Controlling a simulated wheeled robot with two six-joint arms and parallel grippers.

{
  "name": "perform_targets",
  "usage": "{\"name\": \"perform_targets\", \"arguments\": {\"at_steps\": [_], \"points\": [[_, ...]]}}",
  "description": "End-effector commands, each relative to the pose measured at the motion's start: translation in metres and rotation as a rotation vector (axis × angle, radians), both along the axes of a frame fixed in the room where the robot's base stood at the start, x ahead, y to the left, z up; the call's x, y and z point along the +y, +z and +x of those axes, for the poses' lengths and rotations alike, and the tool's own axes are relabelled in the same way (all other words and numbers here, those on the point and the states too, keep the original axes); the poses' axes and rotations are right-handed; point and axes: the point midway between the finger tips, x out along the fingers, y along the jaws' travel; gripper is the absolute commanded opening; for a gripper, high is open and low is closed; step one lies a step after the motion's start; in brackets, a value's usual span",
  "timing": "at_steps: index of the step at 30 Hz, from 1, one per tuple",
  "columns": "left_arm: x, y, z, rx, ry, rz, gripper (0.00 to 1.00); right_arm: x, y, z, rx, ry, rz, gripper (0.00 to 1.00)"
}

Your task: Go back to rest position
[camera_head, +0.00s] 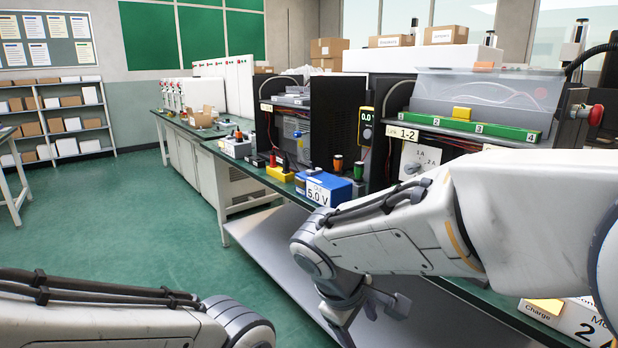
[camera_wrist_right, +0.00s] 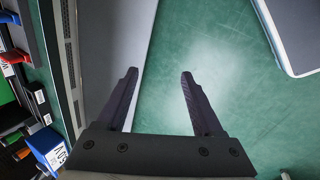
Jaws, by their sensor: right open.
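My right arm comes in from the right in the head view and reaches across the front of the bench. Its gripper (camera_head: 372,308) hangs at the lower middle, in front of the bench's lower shelf. In the right wrist view the right gripper (camera_wrist_right: 158,75) is open, with two dark fingers apart and nothing between them. Behind the fingers are the grey shelf and the green floor. My left arm shows at the lower left of the head view, but its gripper is out of the picture.
A green-topped bench (camera_head: 215,132) carries a blue 5.0 V box (camera_head: 323,188), a yellow meter (camera_head: 366,126) and a green numbered strip (camera_head: 460,127). A white box marked 2 (camera_head: 578,320) sits at the lower right. The green floor (camera_head: 110,215) at left is clear.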

Motion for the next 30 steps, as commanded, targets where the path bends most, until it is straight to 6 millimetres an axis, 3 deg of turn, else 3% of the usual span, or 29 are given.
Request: {"name": "perform_targets", "arguments": {"at_steps": [1, 3, 11, 12, 17, 23, 30], "points": [[0.000, 0.000, 0.000, 0.000, 0.000, 0.000, 0.50, 0.007, -0.007, -0.029, 0.034, -0.015, 0.067, 0.68], [0.000, 0.000, 0.000, 0.000, 0.000, 0.000, 0.50, 0.016, -0.017, -0.065, 0.086, -0.047, 0.155, 0.68], [0.000, 0.000, 0.000, 0.000, 0.000, 0.000, 0.50, 0.039, -0.045, -0.178, 0.247, -0.185, 0.429, 0.68], [0.000, 0.019, 0.000, 0.001, 0.000, 0.001, 0.50, 0.040, -0.024, -0.175, 0.246, -0.186, 0.427, 0.68], [0.000, 0.056, 0.000, -0.001, 0.000, -0.001, 0.50, 0.040, 0.012, -0.174, 0.245, -0.185, 0.420, 0.68], [0.000, 0.113, 0.000, 0.000, 0.000, 0.000, 0.50, 0.040, 0.069, -0.173, 0.245, -0.186, 0.419, 0.68], [0.000, 0.197, 0.000, 0.000, 0.000, 0.000, 0.50, 0.040, 0.153, -0.173, 0.245, -0.186, 0.419, 0.68]]}}
